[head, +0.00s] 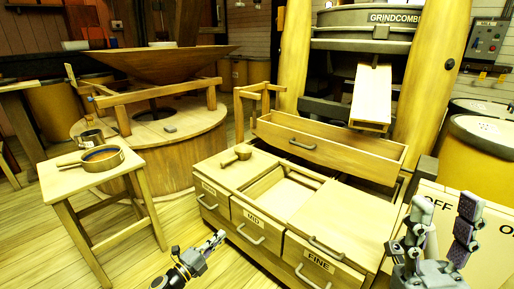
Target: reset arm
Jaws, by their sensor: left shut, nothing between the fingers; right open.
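My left gripper (218,240) is shut and empty. It is in front of the wooden drawer cabinet (350,215), low over the plank floor, with its fingers pointing up and to the right. My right gripper (442,212) is open and empty at the lower right, its two fingers upright and well apart. It shows in front of a pale panel marked OFF (480,240), to the right of the cabinet. I cannot tell whether the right gripper touches the panel.
The cabinet has drawers labelled MID and FINE and an opening in its top. A small scoop (237,156) lies on it. Behind stands a long wooden drawer (330,148) below a chute (371,95). A stool (62,183) at left bears a round pan (103,158). Floor is free between stool and cabinet.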

